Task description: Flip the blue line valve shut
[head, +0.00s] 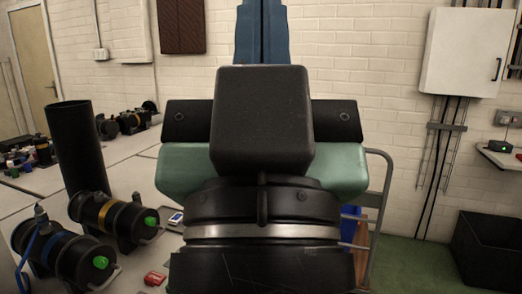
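At the lower left of the head view, a black cylinder with a blue band (51,251) and a green end knob (100,262) lies on the bench. A small grey fitting (40,213) stands on top of it, with a thin blue line (24,256) curving down its left side. The valve's handle is too small to make out, so I cannot tell whether it is open or shut. A similar cylinder with a yellow band (104,215) lies just behind it. My gripper is not in view.
Large black and green parts, seemingly my own arm, hide the middle. A tall black tube (77,150) stands behind the cylinders. A red item (155,278) and a small meter (176,218) lie on the pale bench (130,172). A black bin (490,245) stands at right.

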